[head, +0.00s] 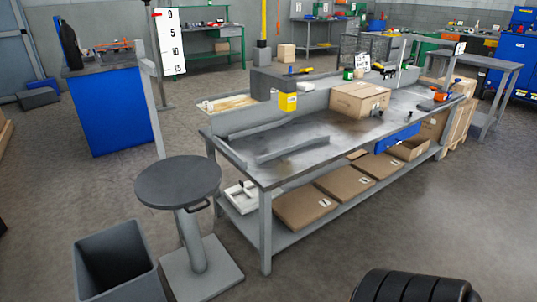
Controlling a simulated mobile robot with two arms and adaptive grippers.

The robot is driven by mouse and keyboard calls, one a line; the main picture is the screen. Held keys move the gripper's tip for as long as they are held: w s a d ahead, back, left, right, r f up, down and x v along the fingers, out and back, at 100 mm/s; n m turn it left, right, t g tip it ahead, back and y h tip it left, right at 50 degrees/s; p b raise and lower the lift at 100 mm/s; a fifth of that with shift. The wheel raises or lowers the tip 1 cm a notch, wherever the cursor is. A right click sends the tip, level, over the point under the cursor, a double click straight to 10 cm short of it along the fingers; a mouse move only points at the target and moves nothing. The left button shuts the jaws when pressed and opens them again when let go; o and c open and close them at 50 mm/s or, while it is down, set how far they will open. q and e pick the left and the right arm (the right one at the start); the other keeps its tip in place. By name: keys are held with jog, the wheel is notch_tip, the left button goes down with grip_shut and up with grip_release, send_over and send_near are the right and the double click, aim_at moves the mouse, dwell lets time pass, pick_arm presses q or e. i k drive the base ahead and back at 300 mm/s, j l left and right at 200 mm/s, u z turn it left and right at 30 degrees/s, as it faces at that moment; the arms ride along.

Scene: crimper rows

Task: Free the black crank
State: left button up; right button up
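I cannot clearly pick out the black crank. A small dark bent handle (200,206) shows just under the round grey top (178,181) of a pedestal stand, at the left front; I cannot tell whether it is the crank. A small dark item (377,113) also lies on the long workbench (330,128), beside a cardboard box (360,97), too small to make out. Neither of my grippers is in view.
A grey open bin (116,262) stands left of the pedestal. Flat cartons (304,206) lie on the bench's lower shelf. Black ribbed round objects (415,288) are at the bottom right edge. A blue cabinet (110,110) stands behind left.

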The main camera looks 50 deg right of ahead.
aim_at(406, 119)
jog(key=z, duration=2.65)
